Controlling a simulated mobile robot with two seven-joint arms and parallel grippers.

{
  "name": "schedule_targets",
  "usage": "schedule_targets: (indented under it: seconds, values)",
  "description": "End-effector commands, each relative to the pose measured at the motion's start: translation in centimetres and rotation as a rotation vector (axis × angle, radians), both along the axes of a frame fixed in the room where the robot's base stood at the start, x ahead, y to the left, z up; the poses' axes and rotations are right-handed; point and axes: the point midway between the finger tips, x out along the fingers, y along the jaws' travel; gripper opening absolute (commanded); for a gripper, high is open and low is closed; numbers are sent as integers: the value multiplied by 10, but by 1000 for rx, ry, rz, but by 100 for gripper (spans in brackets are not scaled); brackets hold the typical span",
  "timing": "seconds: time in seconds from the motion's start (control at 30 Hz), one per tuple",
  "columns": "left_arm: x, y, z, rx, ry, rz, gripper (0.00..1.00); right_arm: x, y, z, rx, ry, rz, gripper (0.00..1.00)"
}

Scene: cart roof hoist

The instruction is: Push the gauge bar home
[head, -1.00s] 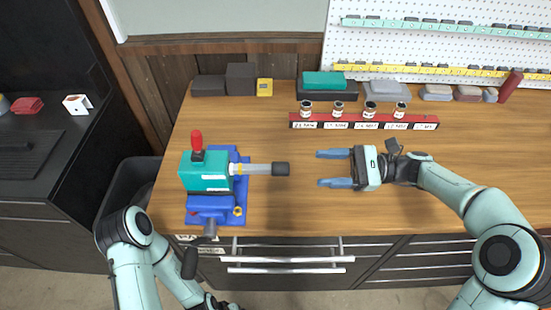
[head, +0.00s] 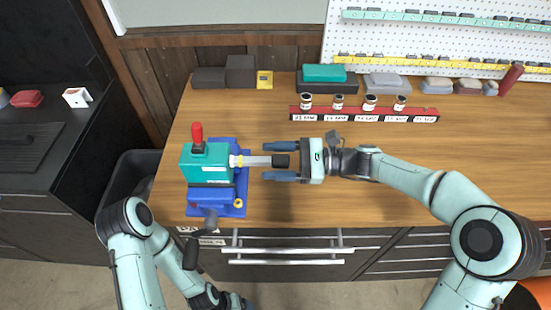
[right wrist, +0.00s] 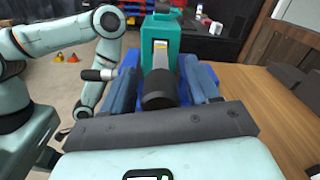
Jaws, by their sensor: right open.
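The gauge bar (head: 258,161) is a grey bar with a black end knob (head: 281,161). It sticks out to the right from a teal block (head: 205,165) with a red-topped handle, set in a blue vise (head: 212,195). My right gripper (head: 265,161) is open, one blue finger on each side of the bar's knob end. In the right wrist view the black knob (right wrist: 158,92) sits between the spread fingers, with the teal block beyond. I cannot tell whether the palm touches the knob.
A red rack (head: 350,115) with several small jars stands behind the gripper. Dark boxes (head: 240,70) and a yellow box (head: 265,80) stand at the back of the wooden bench (head: 330,200). The bench between gripper and front edge is clear.

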Motion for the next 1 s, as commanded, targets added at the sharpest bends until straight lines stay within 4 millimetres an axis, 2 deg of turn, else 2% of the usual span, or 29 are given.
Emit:
schedule_targets:
  seconds: [0.03, 0.2, 0.37, 0.5, 0.63, 0.93, 0.97, 1.0]
  values:
    - [0, 0, 0, 0, 0, 0, 85, 0, 0, 0, 0, 0, 0, 57]
    - [0, 0, 0, 0, 0, 0, 85, 0, 0, 0, 0, 0, 1, 2]
    - [0, 0, 0, 0, 0, 0, 85, 0, 3, 0, 0, 0, 2, 0]
    - [-1, 0, -1, 0, 1, 0, 85, -1, 26, 0, 3, 0, 6, 0]
    - [-1, 0, -2, 0, 1, 0, 85, 0, 41, 0, 1, 1, 2, 0]
    - [-1, 0, -2, 0, 1, 0, 85, 0, 43, 0, 0, 0, 2, 0]
    - [-1, 0, -2, 0, 1, 0, 85, 0, 43, 0, 0, 0, 2, 45]
    - [-1, 0, -2, 0, 1, 0, 85, 0, 43, 0, 1, 0, 1, 58]
